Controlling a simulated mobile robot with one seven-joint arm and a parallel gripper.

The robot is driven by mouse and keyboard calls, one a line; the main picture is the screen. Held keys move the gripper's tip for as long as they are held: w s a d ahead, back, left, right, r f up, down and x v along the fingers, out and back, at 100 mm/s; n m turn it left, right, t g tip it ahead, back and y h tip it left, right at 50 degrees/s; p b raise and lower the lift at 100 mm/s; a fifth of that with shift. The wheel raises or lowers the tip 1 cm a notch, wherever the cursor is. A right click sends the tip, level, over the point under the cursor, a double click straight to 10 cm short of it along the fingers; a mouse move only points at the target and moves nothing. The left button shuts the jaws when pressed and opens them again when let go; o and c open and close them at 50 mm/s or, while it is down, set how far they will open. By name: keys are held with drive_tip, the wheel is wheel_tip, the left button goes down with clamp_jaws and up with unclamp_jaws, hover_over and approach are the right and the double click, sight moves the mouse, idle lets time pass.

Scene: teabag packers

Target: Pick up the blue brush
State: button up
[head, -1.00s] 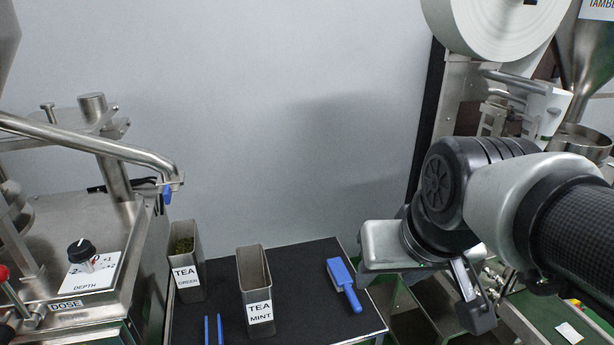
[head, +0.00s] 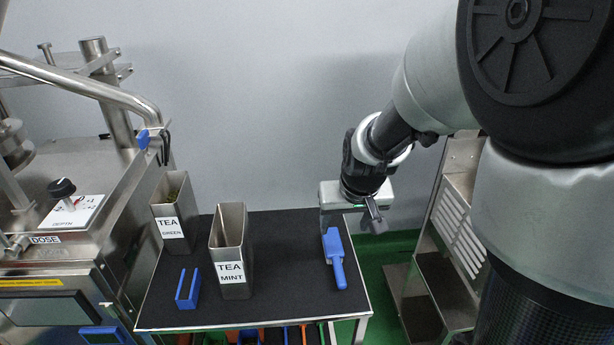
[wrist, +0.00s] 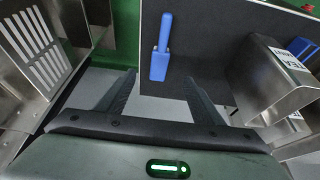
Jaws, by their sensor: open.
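The blue brush (head: 335,258) lies on the black table top (head: 290,285) near its right edge, handle toward the front. In the wrist view the blue brush (wrist: 161,50) shows ahead of my gripper, between the lines of its two fingers. My gripper (head: 350,215) is at the table's right back edge, just behind and to the right of the brush. In the wrist view my gripper (wrist: 158,95) is open, with nothing between its fingers. It appears apart from the brush.
A steel "TEA MINT" bin (head: 231,255) stands left of the brush, and a "TEA GREEN" bin (head: 177,225) behind it to the left. A blue holder (head: 188,289) sits at the front left. A steel slotted panel (wrist: 30,40) stands beyond the table's right side.

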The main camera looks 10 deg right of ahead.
drive_tip(key=b, duration=0.2)
hover_over(336, 254)
drive_tip(key=s, duration=0.2)
wheel_tip(336, 254, down, 10)
drive_tip(key=shift+w+r, duration=0.15)
drive_tip(key=shift+s+b+x, duration=0.2)
drive_tip(key=shift+b+x, duration=0.05)
drive_tip(key=shift+x, duration=1.05)
drive_tip(key=shift+s+b+x, duration=0.2)
drive_tip(key=shift+s+x, duration=0.05)
drive_tip(key=shift+x, duration=1.1)
drive_tip(key=c, duration=1.2)
